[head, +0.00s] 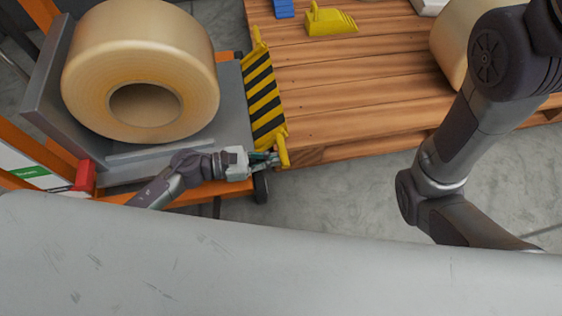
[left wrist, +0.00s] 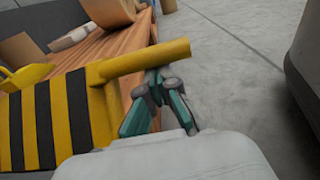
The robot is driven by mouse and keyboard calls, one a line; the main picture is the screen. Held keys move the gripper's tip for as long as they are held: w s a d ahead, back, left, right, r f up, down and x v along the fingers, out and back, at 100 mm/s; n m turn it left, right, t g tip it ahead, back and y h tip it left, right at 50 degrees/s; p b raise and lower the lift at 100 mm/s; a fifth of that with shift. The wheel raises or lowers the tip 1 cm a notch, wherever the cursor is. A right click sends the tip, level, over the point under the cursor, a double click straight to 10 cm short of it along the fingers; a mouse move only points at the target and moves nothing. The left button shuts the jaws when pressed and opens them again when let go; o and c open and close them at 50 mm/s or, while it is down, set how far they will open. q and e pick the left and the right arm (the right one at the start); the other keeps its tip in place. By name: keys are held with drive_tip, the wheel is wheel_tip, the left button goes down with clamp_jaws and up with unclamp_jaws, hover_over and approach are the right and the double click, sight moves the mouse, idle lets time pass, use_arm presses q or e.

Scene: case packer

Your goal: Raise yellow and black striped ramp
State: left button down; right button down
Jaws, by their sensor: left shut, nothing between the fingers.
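The yellow and black striped ramp (head: 264,100) lies along the right edge of the grey platform, beside the wooden deck. It also fills the left of the left wrist view (left wrist: 50,118), with a yellow bar (left wrist: 145,61) sticking out at its corner. My left gripper (head: 274,158) is at the ramp's near end, close to that bar. In the left wrist view its green fingers (left wrist: 158,82) are just below the bar; it is shut with nothing between the fingers. I cannot tell whether they touch the bar. My right gripper is out of view; only that arm shows at the right.
A large tape roll (head: 140,50) sits on the grey platform (head: 229,128) of an orange-framed cart. The wooden deck (head: 370,90) holds a yellow scoop-like object (head: 329,22), a blue item (head: 284,8) and another roll (head: 455,45). Grey floor (head: 340,190) is open in front.

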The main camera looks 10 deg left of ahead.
use_arm(q)
drive_tip(key=a+r, duration=0.1)
drive_tip(key=s+a, duration=0.1)
drive_tip(key=a, duration=0.1)
drive_tip(key=shift+r, duration=0.35)
idle(1.4)
